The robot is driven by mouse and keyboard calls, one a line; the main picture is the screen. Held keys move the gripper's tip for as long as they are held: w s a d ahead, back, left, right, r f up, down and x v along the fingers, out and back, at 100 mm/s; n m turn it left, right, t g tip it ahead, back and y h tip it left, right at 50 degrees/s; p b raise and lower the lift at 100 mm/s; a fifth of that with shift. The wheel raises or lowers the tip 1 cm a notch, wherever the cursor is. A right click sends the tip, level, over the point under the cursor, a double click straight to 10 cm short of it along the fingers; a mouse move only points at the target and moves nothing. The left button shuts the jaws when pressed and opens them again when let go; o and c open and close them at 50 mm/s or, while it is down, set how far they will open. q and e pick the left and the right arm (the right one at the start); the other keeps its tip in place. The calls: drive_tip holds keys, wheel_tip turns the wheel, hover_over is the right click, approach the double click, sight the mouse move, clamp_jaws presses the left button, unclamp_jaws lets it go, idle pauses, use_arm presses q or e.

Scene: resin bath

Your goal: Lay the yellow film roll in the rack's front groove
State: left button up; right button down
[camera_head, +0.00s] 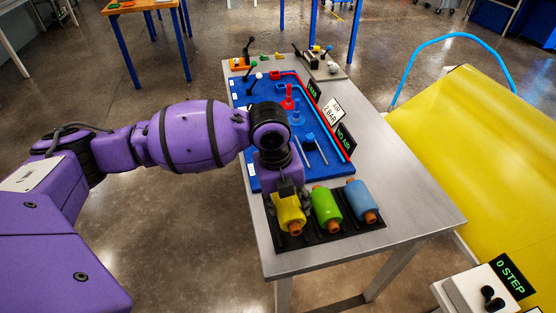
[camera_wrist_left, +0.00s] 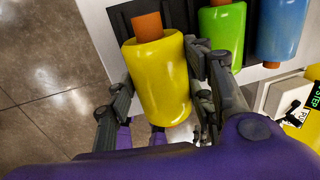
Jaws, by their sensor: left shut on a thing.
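The yellow film roll (camera_head: 289,214), with an orange core, is at the left end of a black tray (camera_head: 347,229) at the table's near edge. My left gripper (camera_head: 287,197) reaches it from above and behind. In the left wrist view, the gripper's fingers (camera_wrist_left: 160,72) are shut on the sides of the yellow roll (camera_wrist_left: 160,88). I cannot tell whether the roll rests on the tray or is just above it. No rack clearly separate from this tray shows, and I cannot make out a front groove. My right gripper is not in view.
A green roll (camera_head: 326,207) and a blue roll (camera_head: 360,200) lie close to the right of the yellow one. A blue board (camera_head: 262,110) with pipes and signs covers the table behind. Bare grey tabletop (camera_head: 405,195) is free at right. A yellow surface (camera_head: 480,150) lies beyond.

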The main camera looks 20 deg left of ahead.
sight(286, 207)
use_arm(q)
drive_tip(key=shift+w+a+f, duration=0.1)
drive_tip(key=shift+w+f, duration=0.3)
drive_tip(key=shift+w+a+f, duration=0.1)
drive_tip(key=shift+w+f, duration=0.05)
drive_tip(key=shift+f, duration=1.45)
drive_tip(key=shift+f, duration=0.55)
drive_tip(key=o, duration=1.4)
drive_tip(key=shift+o, duration=0.2)
drive_tip(key=r, duration=0.4)
drive_tip(key=a+r, duration=0.1)
drive_tip(key=r, duration=0.3)
drive_tip(key=s+r, duration=0.1)
drive_tip(key=r, duration=0.4)
drive_tip(key=shift+s+a, duration=0.1)
drive_tip(key=shift+a, duration=0.15)
